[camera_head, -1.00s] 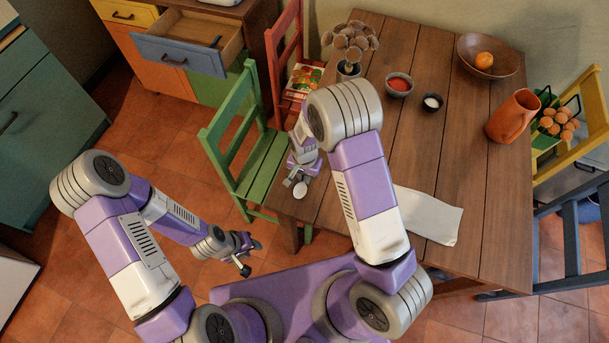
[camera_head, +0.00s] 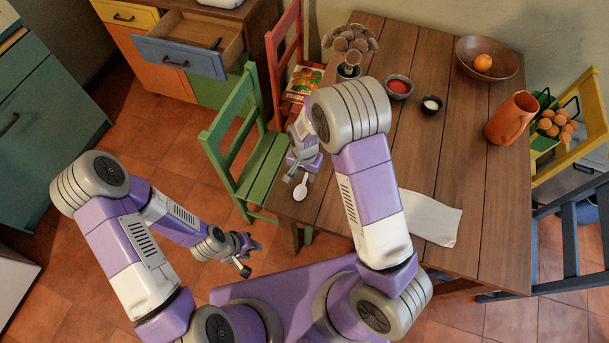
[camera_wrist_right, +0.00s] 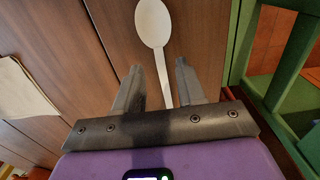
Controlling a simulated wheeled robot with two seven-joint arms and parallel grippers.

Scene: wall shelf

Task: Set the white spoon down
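The white spoon (camera_head: 300,190) lies on the left edge of the wooden table in the head view. In the right wrist view its bowl (camera_wrist_right: 153,22) points away from me and its handle runs back between the fingers. My right gripper (camera_wrist_right: 158,78) is open, with a gap beside the handle; it also shows over the table edge in the head view (camera_head: 301,174), by the handle end. My left gripper (camera_head: 250,256) is open and empty over the floor, left of the table.
The wooden table (camera_head: 440,135) carries a white cloth (camera_head: 428,218), a red-filled bowl (camera_head: 399,87), a small dark bowl (camera_head: 431,104), a plant (camera_head: 350,45) and an orange jug (camera_head: 511,118). A green chair (camera_head: 258,165) stands close to the right gripper.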

